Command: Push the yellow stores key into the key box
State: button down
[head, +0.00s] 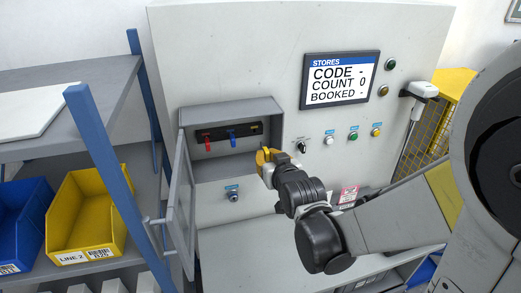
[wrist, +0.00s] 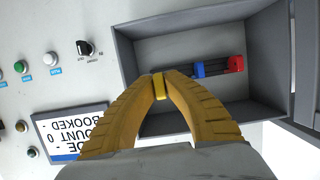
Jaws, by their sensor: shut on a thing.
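The grey key box (head: 275,108) is open on the white panel, with its door (head: 181,200) swung out to the left. Inside is a black strip (head: 219,134) with a red key (head: 208,144) and a blue key (head: 232,139). A small yellowish mark shows at the strip's right end. My gripper (head: 265,155) is at the box's lower right front. In the wrist view its yellow fingers are closed on the small yellow stores key (wrist: 159,87). The key appears in front of the strip's end beside the blue key (wrist: 198,69). The fingers hide that end, so contact cannot be told.
The screen (head: 341,80) reads CODE -, COUNT 0, BOOKED -. A black selector knob (head: 302,147) and several buttons are right of the box. A shelf rack with a blue post (head: 105,160) and a yellow bin (head: 85,220) stands left, close to the open door.

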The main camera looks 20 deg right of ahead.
aim_at(261, 144)
jog(key=shift+w, duration=3)
jog(key=shift+w+b, duration=0.75)
jog(key=shift+w, duration=0.9)
dwell(0.5)
jog(key=shift+w, duration=0.25)
jog(key=c, duration=1.5)
grip_release()
